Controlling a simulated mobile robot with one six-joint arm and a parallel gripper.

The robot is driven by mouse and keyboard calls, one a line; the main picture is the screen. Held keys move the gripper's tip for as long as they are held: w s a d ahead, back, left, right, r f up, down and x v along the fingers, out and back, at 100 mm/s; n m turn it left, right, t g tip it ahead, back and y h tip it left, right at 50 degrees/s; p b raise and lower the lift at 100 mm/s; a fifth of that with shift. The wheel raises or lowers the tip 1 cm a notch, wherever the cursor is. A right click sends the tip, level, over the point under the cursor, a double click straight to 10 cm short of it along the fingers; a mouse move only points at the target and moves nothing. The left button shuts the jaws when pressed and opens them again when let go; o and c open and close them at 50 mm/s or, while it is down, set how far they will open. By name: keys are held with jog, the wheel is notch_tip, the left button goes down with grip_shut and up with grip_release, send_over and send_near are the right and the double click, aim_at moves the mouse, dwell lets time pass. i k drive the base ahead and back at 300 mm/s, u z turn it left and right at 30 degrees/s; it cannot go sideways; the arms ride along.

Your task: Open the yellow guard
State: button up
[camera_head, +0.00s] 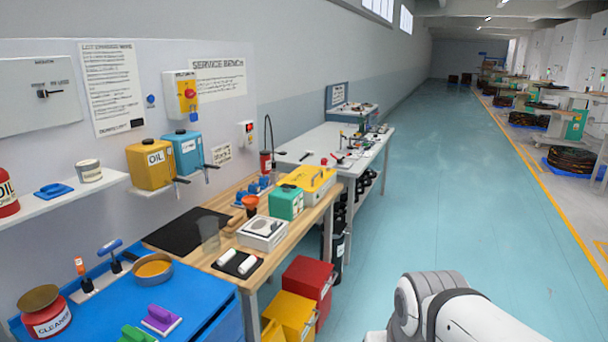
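A yellow cover with a handle on top (310,179) sits on the far end of the wooden bench and appears closed; it looks most like the yellow guard, but I cannot tell for sure. A yellow box with a red button (184,93) hangs on the wall panel. Part of my white and grey arm shows at the bottom right, over the floor and well apart from the bench. My gripper is outside the view.
A green box (286,202) and a white device (262,233) stand in front of the yellow cover. Red (309,287) and yellow (290,316) bins stand on the floor beside the wooden bench (232,283). The blue-green floor (440,190) to the right is clear.

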aim_at(310, 177)
jog(key=z, duration=0.05)
jog(key=i, duration=0.55)
jog(key=z, duration=0.05)
jog(key=k, duration=0.7)
jog(key=u, duration=0.25)
jog(key=i, duration=0.7)
jog(key=z, duration=0.05)
jog(key=k, duration=1.05)
jog(key=z, duration=0.75)
jog(key=i, duration=2.05)
jog(key=z, duration=0.25)
